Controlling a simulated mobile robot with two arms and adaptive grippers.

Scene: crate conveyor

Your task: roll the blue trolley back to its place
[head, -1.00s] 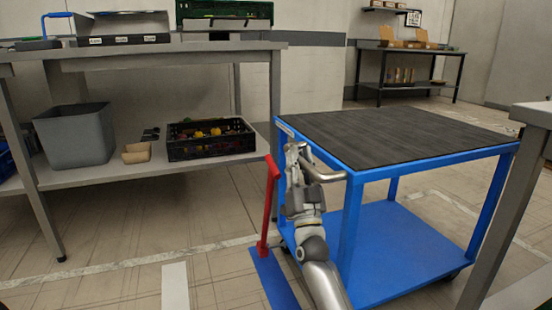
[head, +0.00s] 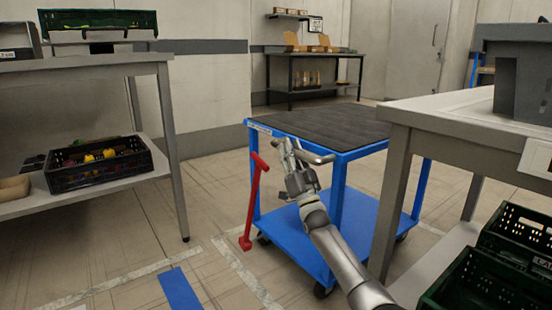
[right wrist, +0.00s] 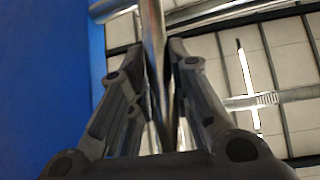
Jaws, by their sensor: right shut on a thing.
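The blue trolley (head: 340,222) has a dark ribbed top (head: 330,125), a lower blue shelf and dark castors. It stands upright on the floor at the middle of the head view. Its bent metal push handle (head: 318,158) sticks out at the near side. My right gripper (head: 290,152) is shut on this handle; in the right wrist view the bar (right wrist: 155,55) runs between the two fingers (right wrist: 158,90). A red T-topped post (head: 252,202) stands close by the trolley's left leg; I cannot tell whether it is attached. My left gripper is out of view.
A grey bench (head: 440,112) stands close on the right, its leg overlapping the trolley; green crates (head: 480,285) sit below. A grey rack (head: 165,125) with a black crate (head: 98,178) stands left. Open floor with white lines and a blue strip (head: 180,288) lies between.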

